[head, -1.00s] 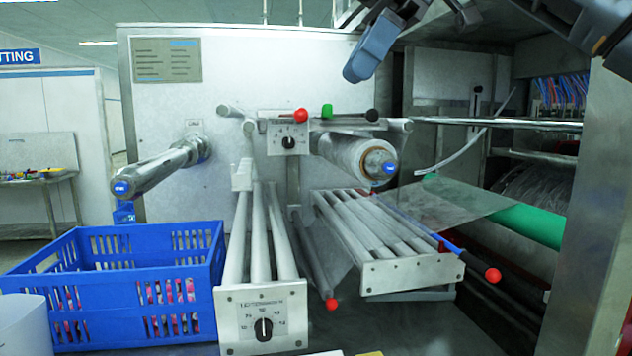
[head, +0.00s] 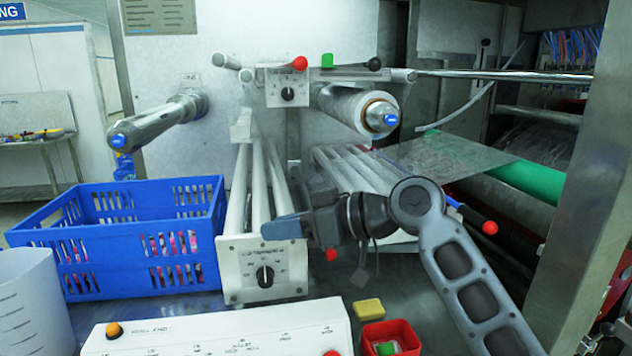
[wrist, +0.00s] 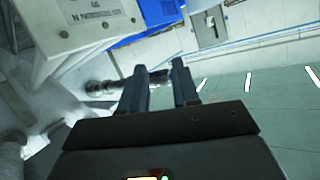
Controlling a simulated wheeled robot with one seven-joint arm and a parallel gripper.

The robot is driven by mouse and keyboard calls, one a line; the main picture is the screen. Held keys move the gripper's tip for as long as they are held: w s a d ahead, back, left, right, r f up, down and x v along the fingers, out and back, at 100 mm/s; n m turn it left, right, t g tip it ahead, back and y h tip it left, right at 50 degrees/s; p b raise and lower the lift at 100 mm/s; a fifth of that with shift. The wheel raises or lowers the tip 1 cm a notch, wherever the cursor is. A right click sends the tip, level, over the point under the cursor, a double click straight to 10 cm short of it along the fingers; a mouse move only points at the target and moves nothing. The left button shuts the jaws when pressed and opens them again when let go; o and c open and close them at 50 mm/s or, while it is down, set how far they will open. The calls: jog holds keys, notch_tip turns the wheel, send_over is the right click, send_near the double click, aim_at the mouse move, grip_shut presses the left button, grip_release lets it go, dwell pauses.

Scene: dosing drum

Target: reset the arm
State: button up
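My gripper (head: 284,228) shows in the head view at the middle of the picture, pointing left, in front of the white roller frame. My grey arm reaches it from the lower right. In the wrist view the two dark fingers of my gripper (wrist: 159,72) stand apart with nothing between them. The front plate with a black dial (head: 265,276) is just below and left of the gripper in the head view. I cannot tell whether they touch.
A blue crate (head: 130,240) stands at the left. In front are a white control box (head: 215,334), a yellow block (head: 368,309) and a red tray (head: 391,332) with a green block. A wrapped roll (head: 352,108) and red-knobbed rods are behind the arm.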

jog(key=s+d+f+m+t+h, duration=0.45)
jog(key=s+d+f+m, duration=0.2)
jog(key=s+f, duration=0.5)
jog(key=s+d+f+m+t+h, duration=0.45)
jog(key=s+d+f+m, duration=0.2)
jog(key=s+f, duration=0.55)
jog(key=s+d+m+t+h, duration=0.1)
jog(key=s+d+h, duration=0.1)
jog(key=s+d, duration=0.35)
jog(key=s+d+h, duration=0.1)
jog(key=s+d, duration=0.1)
jog(key=s, duration=0.7)
jog(key=s+d+r+n, duration=0.1)
jog(key=s+d+r, duration=0.2)
jog(key=s, duration=0.2)
jog(key=s+d+r+n+h, duration=0.1)
jog(key=s+d+r, duration=0.2)
jog(key=s, duration=0.3)
jog(key=shift+s+r+h+b, duration=0.3)
jog(key=shift+r+b, duration=0.15)
